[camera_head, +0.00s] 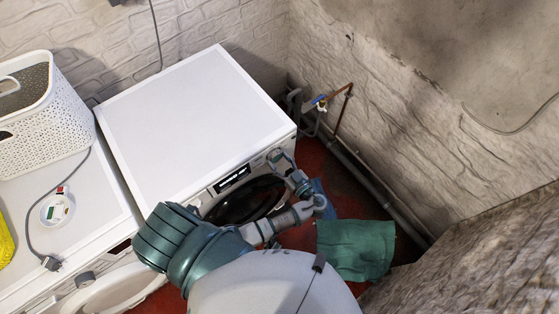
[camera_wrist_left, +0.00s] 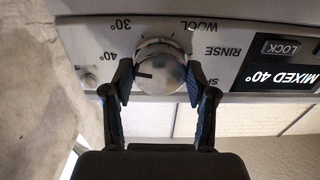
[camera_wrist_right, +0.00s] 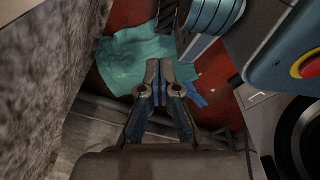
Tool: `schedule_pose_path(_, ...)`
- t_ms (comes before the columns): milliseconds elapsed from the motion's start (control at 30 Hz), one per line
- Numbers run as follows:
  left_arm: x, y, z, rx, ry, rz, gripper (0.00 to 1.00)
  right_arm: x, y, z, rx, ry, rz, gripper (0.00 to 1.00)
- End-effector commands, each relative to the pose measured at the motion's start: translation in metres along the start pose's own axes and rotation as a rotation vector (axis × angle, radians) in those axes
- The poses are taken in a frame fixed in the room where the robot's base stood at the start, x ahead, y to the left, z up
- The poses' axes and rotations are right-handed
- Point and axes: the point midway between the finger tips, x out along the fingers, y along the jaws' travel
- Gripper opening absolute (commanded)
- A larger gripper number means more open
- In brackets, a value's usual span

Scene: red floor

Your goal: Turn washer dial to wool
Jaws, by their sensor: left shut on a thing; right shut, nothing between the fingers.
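The washer (camera_head: 200,115) is white with a dark round door. In the left wrist view, upside down, its silver dial (camera_wrist_left: 160,67) sits among the labels 30°, 40°, WOOL (camera_wrist_left: 196,28), RINSE and a partly hidden one. The dial's dark mark points to the picture's left, below 40° and away from WOOL. The display (camera_wrist_left: 275,65) reads MIXED 40°. My left gripper (camera_wrist_left: 158,80) is shut on the dial, one finger on each side. In the head view the left gripper (camera_head: 278,156) is at the front panel's right end. My right gripper (camera_wrist_right: 160,68) is shut and empty.
A green cloth (camera_head: 355,250) lies on the red floor right of the washer. A white basket (camera_head: 45,110) stands on the neighbouring machine at left. A blue-handled tap (camera_head: 320,102) and pipes run along the right wall.

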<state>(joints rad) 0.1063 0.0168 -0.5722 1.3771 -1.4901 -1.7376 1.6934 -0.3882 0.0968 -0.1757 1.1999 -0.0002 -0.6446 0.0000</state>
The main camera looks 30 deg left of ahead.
Motion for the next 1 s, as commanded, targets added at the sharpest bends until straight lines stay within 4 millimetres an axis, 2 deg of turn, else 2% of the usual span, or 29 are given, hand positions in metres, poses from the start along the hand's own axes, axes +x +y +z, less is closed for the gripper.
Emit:
schedule_pose_path(267, 0.002, 0.001, -0.002, 0.125, 0.004, 0.000, 0.22, 0.000, -0.003, 0.001, 0.003, 0.001, -0.004, 0.00)
schedule_pose_path(667, 0.002, 0.000, -0.004, 0.485, 0.004, 0.000, 0.22, 0.004, -0.002, 0.011, 0.001, 0.003, -0.002, 0.00)
schedule_pose_path(1000, 0.002, 0.001, -0.006, 0.807, 0.005, 0.000, 0.22, 0.013, -0.004, 0.040, -0.003, -0.016, -0.005, 0.00)
